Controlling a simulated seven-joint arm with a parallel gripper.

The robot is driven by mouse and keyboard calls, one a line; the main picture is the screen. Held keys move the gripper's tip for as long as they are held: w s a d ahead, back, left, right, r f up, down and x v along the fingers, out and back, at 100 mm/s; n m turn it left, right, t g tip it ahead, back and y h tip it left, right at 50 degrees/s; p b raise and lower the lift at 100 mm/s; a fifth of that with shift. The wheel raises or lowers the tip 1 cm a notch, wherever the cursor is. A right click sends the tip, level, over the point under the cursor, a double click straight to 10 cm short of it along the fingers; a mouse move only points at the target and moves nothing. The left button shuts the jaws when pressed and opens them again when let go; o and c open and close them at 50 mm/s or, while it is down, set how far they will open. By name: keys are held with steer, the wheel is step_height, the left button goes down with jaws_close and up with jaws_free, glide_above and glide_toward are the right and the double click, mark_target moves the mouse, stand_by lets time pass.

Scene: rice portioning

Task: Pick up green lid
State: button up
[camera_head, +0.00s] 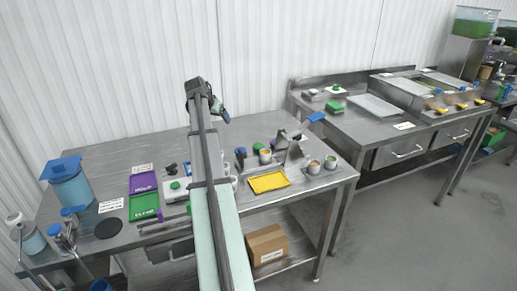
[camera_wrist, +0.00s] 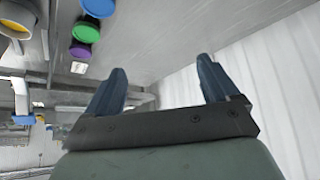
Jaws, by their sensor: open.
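In the head view my gripper (camera_head: 222,113) is raised above the back of the near table. There I cannot tell which green item matches the disc; a white container with a green knob (camera_head: 175,184) stands left of my arm, which hides part of the table.
The near steel table (camera_head: 115,158) holds a blue-lidded jug (camera_head: 68,183), a purple tray (camera_head: 143,182), a green tray (camera_head: 144,206), a yellow tray (camera_head: 269,182) and several small cups. A second steel table (camera_head: 370,128) stands to the right. A corrugated wall (camera_head: 100,70) is close behind.

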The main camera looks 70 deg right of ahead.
steer(key=s+d+f+m+g+y, duration=0.1)
steer(key=s+d+m+g+y, duration=0.2)
steer(key=s, duration=1)
steer(key=m+t, duration=0.1)
glide_above(258, 146)
steer(key=w+a, duration=0.1)
steer(key=a, duration=0.1)
step_height(258, 146, down, 8)
steer(key=shift+f, duration=0.1)
steer(key=shift+x, duration=2.6)
steer(key=shift+a, duration=0.25)
steer(key=shift+c, duration=0.2)
steer(key=c, duration=1.1)
